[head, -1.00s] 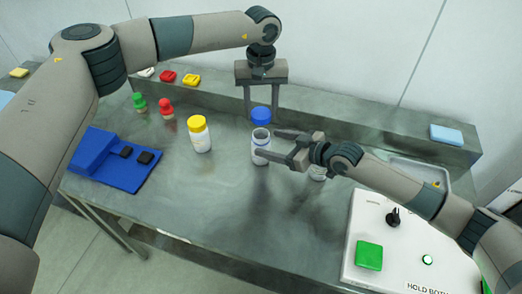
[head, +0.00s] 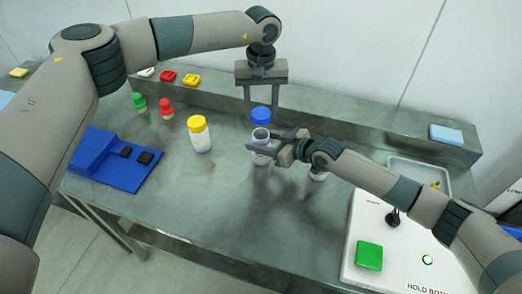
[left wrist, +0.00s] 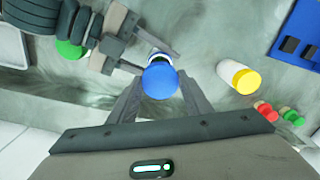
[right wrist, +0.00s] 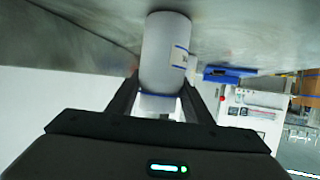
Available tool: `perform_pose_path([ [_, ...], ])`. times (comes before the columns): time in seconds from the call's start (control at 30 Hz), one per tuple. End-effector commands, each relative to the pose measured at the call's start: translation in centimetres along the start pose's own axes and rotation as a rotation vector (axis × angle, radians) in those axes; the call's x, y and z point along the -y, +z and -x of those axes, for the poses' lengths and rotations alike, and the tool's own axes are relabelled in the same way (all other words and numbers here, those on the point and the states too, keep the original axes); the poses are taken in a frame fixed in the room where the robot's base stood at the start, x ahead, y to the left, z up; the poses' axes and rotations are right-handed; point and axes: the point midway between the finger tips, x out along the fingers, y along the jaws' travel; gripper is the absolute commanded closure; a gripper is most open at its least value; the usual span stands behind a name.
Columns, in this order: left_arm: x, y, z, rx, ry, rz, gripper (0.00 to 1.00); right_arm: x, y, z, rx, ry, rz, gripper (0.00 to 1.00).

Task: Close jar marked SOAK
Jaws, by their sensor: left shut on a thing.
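A white open-topped jar with blue bands (head: 261,134) stands upright mid-table; no marking on it is readable. My left gripper (head: 261,105) is shut on a blue lid (head: 261,115), held just above and behind the jar's mouth in the head view. The lid covers part of the jar in the left wrist view (left wrist: 160,80). My right gripper (head: 268,147) has its fingers on either side of the jar, which fills the space between them in the right wrist view (right wrist: 165,55). Whether they press on it is unclear.
A yellow-lidded white jar (head: 200,137) stands to the left. Another pale container (head: 318,175) is partly hidden under my right arm.

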Motion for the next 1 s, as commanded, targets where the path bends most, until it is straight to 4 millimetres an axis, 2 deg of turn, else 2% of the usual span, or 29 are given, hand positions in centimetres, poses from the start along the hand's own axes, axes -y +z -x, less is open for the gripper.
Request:
perform_pose_path([
  [0.03,0.0,0.0,0.0,0.000,0.000,0.000,0.76,0.0,0.0,0.0,0.000,0.000,0.000,0.89],
  [0.07,0.0,0.0,0.0,0.000,0.000,0.000,0.76,0.0,0.0,0.0,0.000,0.000,0.000,0.94],
  [0.23,0.0,0.0,-0.5,0.001,0.000,0.000,0.76,0.0,0.0,0.0,0.000,0.000,0.000,0.94],
  [0.6,0.0,0.0,-4.6,0.000,0.000,0.000,0.76,0.0,0.0,0.0,0.000,0.000,0.000,0.94],
  [1.0,0.0,0.0,-5.0,-0.001,0.000,0.000,0.76,0.0,0.0,0.0,0.000,0.000,0.000,0.94],
])
